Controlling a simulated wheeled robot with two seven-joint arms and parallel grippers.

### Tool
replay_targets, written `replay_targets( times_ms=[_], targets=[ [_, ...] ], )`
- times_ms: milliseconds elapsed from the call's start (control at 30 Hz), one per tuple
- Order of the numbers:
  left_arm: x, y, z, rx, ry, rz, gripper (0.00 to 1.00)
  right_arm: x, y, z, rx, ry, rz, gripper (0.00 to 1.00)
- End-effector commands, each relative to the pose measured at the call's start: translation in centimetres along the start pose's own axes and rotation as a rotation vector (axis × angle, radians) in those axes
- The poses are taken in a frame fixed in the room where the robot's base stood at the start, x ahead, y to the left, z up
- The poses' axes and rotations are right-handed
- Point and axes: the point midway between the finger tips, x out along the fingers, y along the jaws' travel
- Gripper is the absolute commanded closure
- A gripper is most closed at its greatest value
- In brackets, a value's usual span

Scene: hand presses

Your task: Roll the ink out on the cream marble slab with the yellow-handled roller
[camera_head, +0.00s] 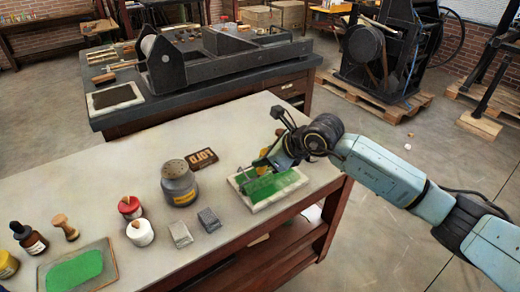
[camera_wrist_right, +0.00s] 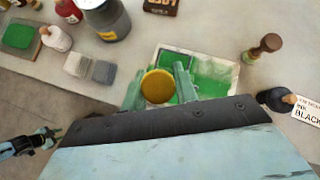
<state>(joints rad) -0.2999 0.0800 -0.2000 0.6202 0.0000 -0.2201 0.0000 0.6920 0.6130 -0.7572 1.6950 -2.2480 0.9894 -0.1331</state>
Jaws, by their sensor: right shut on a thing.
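The cream marble slab (camera_head: 256,208) lies near the table's right end, with green ink over much of its face; its pale rim also shows in the right wrist view (camera_wrist_right: 236,76). My right gripper (camera_head: 266,164) is over the slab, shut on the yellow-handled roller. The round yellow handle end (camera_wrist_right: 157,87) shows between the fingers in the right wrist view. The roller's drum is mostly hidden there; whether it touches the slab is unclear. My left gripper (camera_wrist_right: 42,138) is small at the lower left of the right wrist view, away from the slab; its jaws are unclear.
A dark type block (camera_head: 202,160) lies behind. A green-inked plate (camera_head: 76,270) lies at front left. The table edge is close by.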

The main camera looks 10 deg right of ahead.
Motion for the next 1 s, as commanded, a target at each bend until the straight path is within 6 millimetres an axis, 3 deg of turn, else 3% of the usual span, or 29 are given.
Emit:
replay_targets(
  times_ms=[700,1000],
  targets=[
    [-1.2,0.0,-0.1,0.000,0.000,0.000,0.64,-2.9,1.8,-2.4,0.000,-0.001,-0.001,0.98],
    [-1.2,0.0,-0.1,0.000,0.000,0.000,0.64,-3.1,1.8,-2.5,0.000,-0.003,-0.002,0.98]
  ],
)
